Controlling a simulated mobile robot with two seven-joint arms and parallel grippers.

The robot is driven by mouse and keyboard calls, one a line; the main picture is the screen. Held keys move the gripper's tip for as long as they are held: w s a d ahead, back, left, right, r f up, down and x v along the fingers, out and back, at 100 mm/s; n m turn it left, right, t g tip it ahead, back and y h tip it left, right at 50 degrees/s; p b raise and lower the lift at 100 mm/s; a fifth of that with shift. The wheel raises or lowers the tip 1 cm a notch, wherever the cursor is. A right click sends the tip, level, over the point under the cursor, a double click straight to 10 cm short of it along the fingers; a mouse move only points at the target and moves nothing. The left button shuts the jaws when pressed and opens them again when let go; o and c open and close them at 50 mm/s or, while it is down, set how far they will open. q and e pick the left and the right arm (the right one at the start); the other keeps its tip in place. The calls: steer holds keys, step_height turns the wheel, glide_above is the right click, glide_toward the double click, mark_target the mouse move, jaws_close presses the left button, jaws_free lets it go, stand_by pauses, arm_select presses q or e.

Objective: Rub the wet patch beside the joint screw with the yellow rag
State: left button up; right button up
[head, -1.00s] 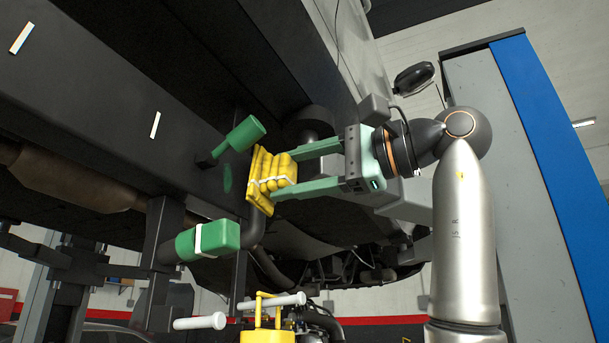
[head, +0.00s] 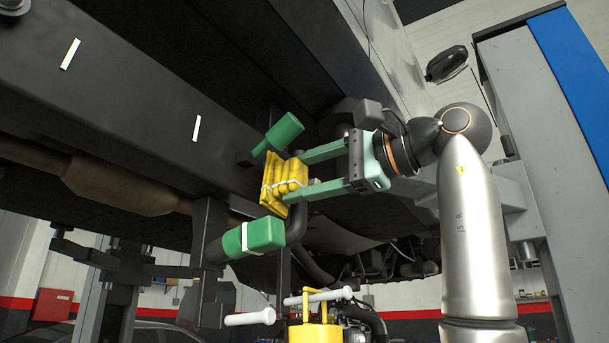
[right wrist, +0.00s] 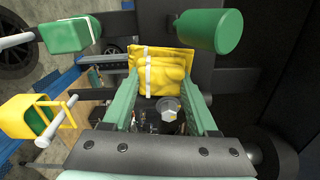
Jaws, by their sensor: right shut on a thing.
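My right gripper (head: 295,176) is shut on the folded yellow rag (head: 285,184), which has a white band around it. In the right wrist view the rag (right wrist: 160,72) sits between the green fingers (right wrist: 164,98). The rag is close to the side of the dark beam, between a green cylinder (head: 280,133) above and a green block with a white band (head: 256,237) below. I cannot tell whether it touches the beam. The wet patch does not show; the rag is in front of where it was. I cannot pick out the joint screw for sure. My left gripper is not in view.
The dark vehicle underbody and beam (head: 150,100) hang overhead. A grey and blue post (head: 545,90) is at the right. A dark bracket (head: 210,240) stands left of the green block.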

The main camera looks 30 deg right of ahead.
mark_target(281, 160)
steer(key=shift+x, duration=0.9)
steer(key=shift+s+r, duration=0.1)
steer(key=shift+r, duration=1.9)
steer(key=shift+f+b, duration=1.65)
steer(key=shift+f, duration=0.4)
steer(key=shift+v, duration=2.85)
